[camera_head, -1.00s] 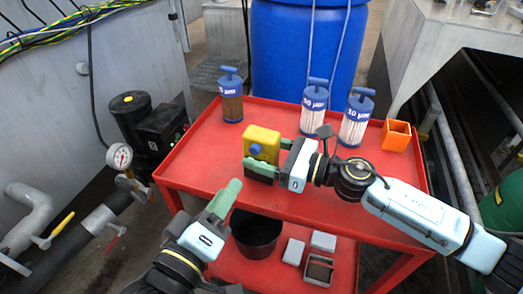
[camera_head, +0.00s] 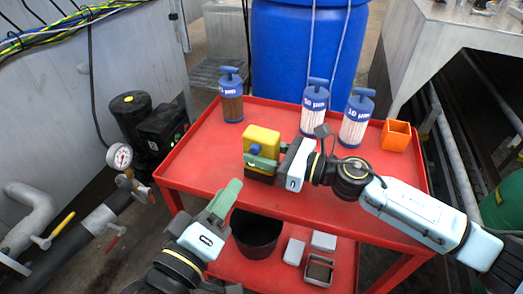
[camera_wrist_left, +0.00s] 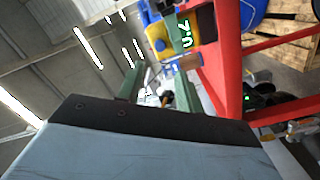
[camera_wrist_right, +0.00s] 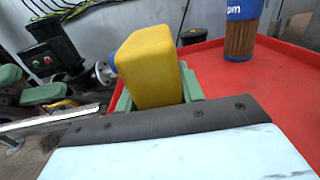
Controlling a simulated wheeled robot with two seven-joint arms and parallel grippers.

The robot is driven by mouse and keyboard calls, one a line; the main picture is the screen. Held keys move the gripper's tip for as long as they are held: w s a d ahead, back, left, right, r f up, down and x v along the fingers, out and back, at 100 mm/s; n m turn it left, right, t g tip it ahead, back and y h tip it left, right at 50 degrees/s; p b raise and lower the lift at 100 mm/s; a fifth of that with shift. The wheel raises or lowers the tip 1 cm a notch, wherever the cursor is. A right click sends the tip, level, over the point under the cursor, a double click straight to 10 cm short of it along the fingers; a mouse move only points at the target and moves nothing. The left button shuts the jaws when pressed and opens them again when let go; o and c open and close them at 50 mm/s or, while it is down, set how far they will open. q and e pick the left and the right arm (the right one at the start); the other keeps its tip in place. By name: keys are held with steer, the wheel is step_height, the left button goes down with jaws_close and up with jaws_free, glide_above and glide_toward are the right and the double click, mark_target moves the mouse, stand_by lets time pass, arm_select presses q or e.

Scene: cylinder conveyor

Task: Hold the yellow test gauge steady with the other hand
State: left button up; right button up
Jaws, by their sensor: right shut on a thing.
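The yellow test gauge (camera_head: 262,138), with a blue knob on its front, is at the middle of the red cart's front part. My right gripper (camera_head: 266,160) comes from the right and is shut on it, one green finger across its front. In the right wrist view the gauge (camera_wrist_right: 152,68) stands between the green fingers. I cannot tell whether it touches the cart top. My left gripper (camera_head: 224,196) is below and left of the gauge, apart from it, open and empty. In the left wrist view the gauge (camera_wrist_left: 160,36) shows beyond the fingers, with lit green digits beside it.
The red cart (camera_head: 200,170) has a raised rim. Several blue-capped filter cylinders (camera_head: 314,108) stand along its back, and an orange holder (camera_head: 396,135) at right. A black bucket (camera_head: 255,232) is on the lower shelf. A pressure gauge (camera_head: 119,156) and pipes are at left.

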arm_select(q)
jaws_close()
stand_by(1.6)
